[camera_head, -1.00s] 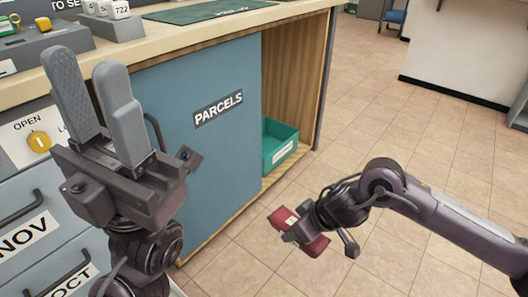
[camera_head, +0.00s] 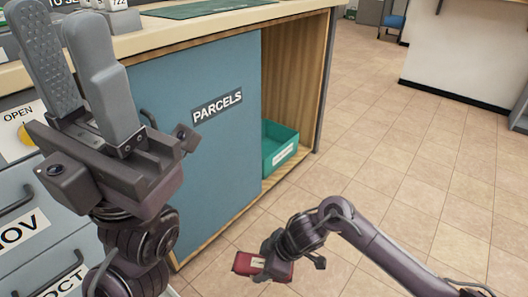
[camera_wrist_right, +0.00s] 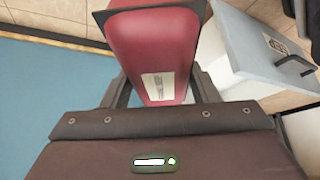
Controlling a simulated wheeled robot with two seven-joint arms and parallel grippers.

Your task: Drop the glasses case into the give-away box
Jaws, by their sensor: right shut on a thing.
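The dark red glasses case (camera_head: 246,262) is held in my right gripper (camera_head: 264,266), low above the tiled floor in front of the cupboard. In the right wrist view, the case (camera_wrist_right: 152,55) fills the space between the fingers, with a pale label on it. A green open-topped box (camera_head: 281,148) stands inside the cupboard's open bay; its white label is too small to read. The case is apart from this box, nearer to me and lower in the picture. My left gripper (camera_head: 65,45) is raised, open and empty, in front of the counter.
The blue PARCELS panel (camera_head: 195,130) covers the cupboard left of the open bay. The counter top (camera_head: 155,38) overhangs it. Drawers with NOV and OCT labels (camera_head: 25,228) are at the left. The tiled floor (camera_head: 400,170) to the right is clear.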

